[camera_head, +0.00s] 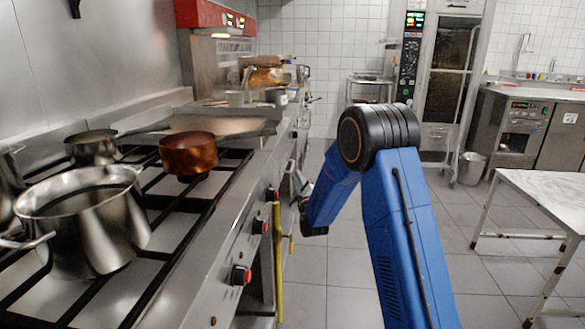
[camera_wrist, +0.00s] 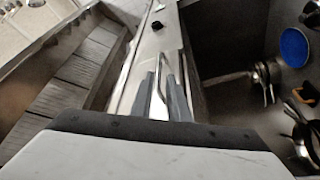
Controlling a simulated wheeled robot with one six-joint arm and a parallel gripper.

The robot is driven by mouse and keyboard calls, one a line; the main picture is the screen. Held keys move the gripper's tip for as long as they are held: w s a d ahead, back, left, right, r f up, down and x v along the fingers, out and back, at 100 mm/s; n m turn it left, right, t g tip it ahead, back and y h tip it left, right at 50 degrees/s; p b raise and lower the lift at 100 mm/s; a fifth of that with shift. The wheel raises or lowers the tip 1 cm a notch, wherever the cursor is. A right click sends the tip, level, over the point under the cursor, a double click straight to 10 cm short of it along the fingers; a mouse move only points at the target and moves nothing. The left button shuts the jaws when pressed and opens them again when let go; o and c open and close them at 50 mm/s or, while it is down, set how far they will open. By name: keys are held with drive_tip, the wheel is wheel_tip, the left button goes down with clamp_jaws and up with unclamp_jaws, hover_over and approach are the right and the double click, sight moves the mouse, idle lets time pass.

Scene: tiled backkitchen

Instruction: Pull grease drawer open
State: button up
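In the wrist view, my gripper (camera_wrist: 163,98) has its two grey fingers close together, one on each side of a shiny metal bar handle (camera_wrist: 157,78). They look shut on it. The handle stands along a narrow steel front panel (camera_wrist: 143,58). In the head view, my gripper (camera_head: 303,188) is at the front of the steel cooking range (camera_head: 215,265), beyond the nearest knobs, and partly hidden by my blue arm. Whether the grease drawer is open or shut is unclear.
Pots, including a large steel pot (camera_head: 90,220) and a copper pot (camera_head: 188,155), stand on the range. A yellow bar (camera_head: 278,262) runs down its front. In the wrist view, a dark space with pans and a blue disc (camera_wrist: 294,47) lies right. A white table (camera_head: 550,200) stands right.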

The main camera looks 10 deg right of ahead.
drive_tip(key=x, duration=0.8)
drive_tip(key=shift+w+r, duration=0.1)
drive_tip(key=shift+w, duration=0.3)
clamp_jaws()
idle(1.0)
